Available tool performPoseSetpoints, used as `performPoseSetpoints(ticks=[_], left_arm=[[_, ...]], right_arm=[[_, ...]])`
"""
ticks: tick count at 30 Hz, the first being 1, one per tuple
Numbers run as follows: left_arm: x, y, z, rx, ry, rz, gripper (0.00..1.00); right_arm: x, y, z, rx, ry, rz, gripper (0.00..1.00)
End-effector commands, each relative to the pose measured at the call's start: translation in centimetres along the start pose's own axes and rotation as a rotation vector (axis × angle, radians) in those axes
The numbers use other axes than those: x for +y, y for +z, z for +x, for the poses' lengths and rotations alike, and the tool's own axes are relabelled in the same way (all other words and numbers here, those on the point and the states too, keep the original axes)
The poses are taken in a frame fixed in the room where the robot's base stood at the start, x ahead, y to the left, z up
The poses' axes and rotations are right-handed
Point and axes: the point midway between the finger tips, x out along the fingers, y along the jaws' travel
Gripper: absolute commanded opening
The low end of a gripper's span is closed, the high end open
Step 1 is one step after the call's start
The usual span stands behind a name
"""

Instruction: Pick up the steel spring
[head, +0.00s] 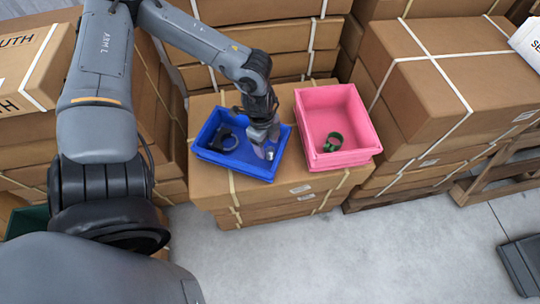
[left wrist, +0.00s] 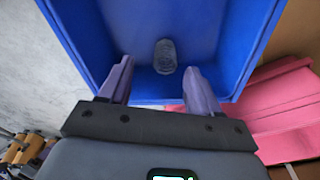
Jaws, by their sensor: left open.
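The steel spring appears as a small grey, ribbed cylinder (left wrist: 165,57) on the floor of the blue bin in the left wrist view. In the head view a small silver piece (head: 270,154), likely the same spring, shows just below my left gripper (head: 262,142). My left gripper reaches down into the blue bin (head: 207,152). In the left wrist view its two fingers (left wrist: 157,88) are spread apart with nothing between them, and the spring lies a little ahead of the fingertips. My right gripper is not in view.
A dark ring-shaped part (head: 224,140) lies in the left of the blue bin. A pink bin (head: 345,158) stands close on the right with a green ring (head: 333,142) inside. Both bins sit on a cardboard box (head: 262,195). Stacked cartons (head: 450,85) surround them; grey floor is clear in front.

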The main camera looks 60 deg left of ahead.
Motion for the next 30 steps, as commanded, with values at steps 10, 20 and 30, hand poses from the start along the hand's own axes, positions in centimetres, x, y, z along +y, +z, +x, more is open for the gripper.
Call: performPoseSetpoints(ticks=[10, 20, 30], left_arm=[[-0.3, -0.1, 3.5, -0.003, 0.000, -0.001, 0.63], [-0.4, -0.3, 5.4, 0.001, -0.002, 0.001, 0.63], [-0.4, -0.3, 5.4, 0.002, -0.002, 0.001, 0.40]], right_arm=[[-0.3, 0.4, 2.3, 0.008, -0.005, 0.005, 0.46], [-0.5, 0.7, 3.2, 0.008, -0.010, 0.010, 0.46], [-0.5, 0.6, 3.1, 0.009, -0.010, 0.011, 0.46]])
